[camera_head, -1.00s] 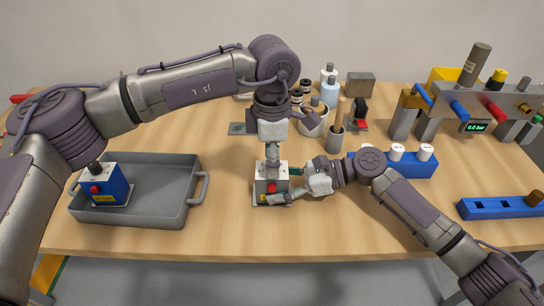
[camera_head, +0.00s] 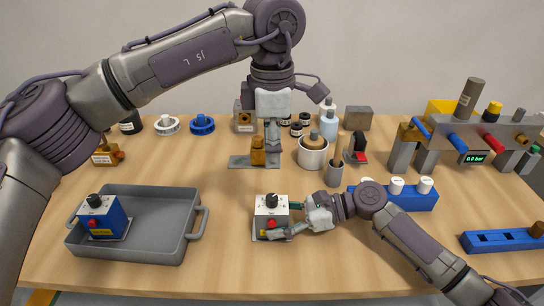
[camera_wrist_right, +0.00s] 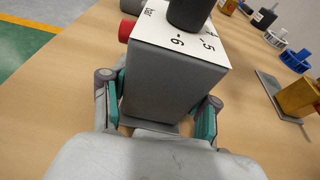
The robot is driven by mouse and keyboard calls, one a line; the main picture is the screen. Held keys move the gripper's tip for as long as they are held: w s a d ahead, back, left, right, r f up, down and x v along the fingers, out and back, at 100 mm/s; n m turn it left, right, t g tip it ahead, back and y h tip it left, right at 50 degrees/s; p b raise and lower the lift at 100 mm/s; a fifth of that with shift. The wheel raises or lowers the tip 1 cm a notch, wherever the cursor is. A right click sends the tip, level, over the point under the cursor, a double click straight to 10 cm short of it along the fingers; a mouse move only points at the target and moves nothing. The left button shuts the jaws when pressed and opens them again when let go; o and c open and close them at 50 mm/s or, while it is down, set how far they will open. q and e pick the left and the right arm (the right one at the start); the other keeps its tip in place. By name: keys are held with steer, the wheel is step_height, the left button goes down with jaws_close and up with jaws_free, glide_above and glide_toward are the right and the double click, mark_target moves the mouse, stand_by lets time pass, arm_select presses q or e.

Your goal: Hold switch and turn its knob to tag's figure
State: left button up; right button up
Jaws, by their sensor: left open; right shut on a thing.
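A switch with a white top face, grey sides, a black knob (camera_head: 272,200) and a red button stands upright on the table in the middle front (camera_head: 260,222). My left gripper (camera_head: 273,140) is open and empty, pointing down above and behind the switch, clear of the knob. A yellow label (camera_head: 266,233) on the switch is too small to read.
A second, blue switch (camera_head: 113,217) lies in a grey tray (camera_head: 165,200) at left. A brass block (camera_head: 258,158) on a plate stands behind the held switch. Cups and bottles stand at the back; a blue rack (camera_head: 410,197) and pipe fixture (camera_head: 400,150) are at right.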

steer(key=o, duration=1.1)
steer(key=shift+o, duration=0.2)
